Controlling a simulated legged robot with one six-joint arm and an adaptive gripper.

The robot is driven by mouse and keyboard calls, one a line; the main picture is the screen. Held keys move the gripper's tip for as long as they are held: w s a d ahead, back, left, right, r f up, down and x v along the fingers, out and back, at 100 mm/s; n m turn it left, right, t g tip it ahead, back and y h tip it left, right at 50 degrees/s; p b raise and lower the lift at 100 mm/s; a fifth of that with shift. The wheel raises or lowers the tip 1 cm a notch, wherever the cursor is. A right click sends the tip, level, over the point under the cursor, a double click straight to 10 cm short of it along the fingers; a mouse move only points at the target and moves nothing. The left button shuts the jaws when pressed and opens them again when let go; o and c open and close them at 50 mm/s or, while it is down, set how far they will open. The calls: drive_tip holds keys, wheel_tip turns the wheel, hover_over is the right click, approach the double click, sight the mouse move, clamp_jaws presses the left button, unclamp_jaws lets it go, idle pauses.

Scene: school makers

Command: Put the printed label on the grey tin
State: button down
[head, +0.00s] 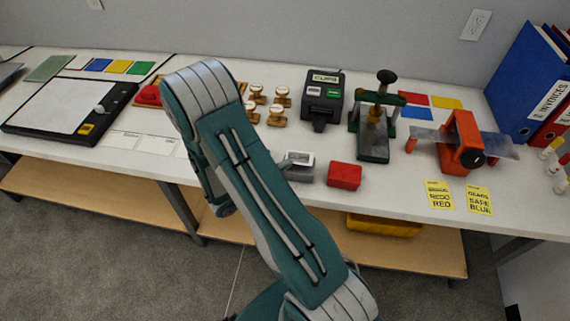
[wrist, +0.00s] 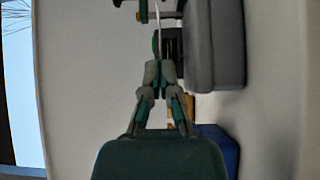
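The grey tin (head: 300,175) stands near the table's front edge, just left of the red tin (head: 344,176). A white rectangle (head: 306,158) shows at the grey tin's top; I cannot tell whether it is the printed label. My arm hides most of my gripper in the head view. In the wrist view my gripper (wrist: 158,72) has its fingertips close together, beside a grey box (wrist: 215,45) that looks like the grey tin. A thin pale strip (wrist: 158,16) shows beyond the fingertips. I cannot tell whether the fingers hold anything.
The black label printer (head: 322,97) stands behind the tins. A green press (head: 375,130) and an orange device (head: 460,143) stand to the right. Wooden stamps (head: 279,102) stand behind my arm. Yellow cards (head: 439,195) lie at the front right. The table between is clear.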

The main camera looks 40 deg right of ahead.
drive_tip(key=shift+f, duration=0.55)
drive_tip(key=c, duration=0.8)
unclamp_jaws()
drive_tip(key=shift+a, duration=0.1)
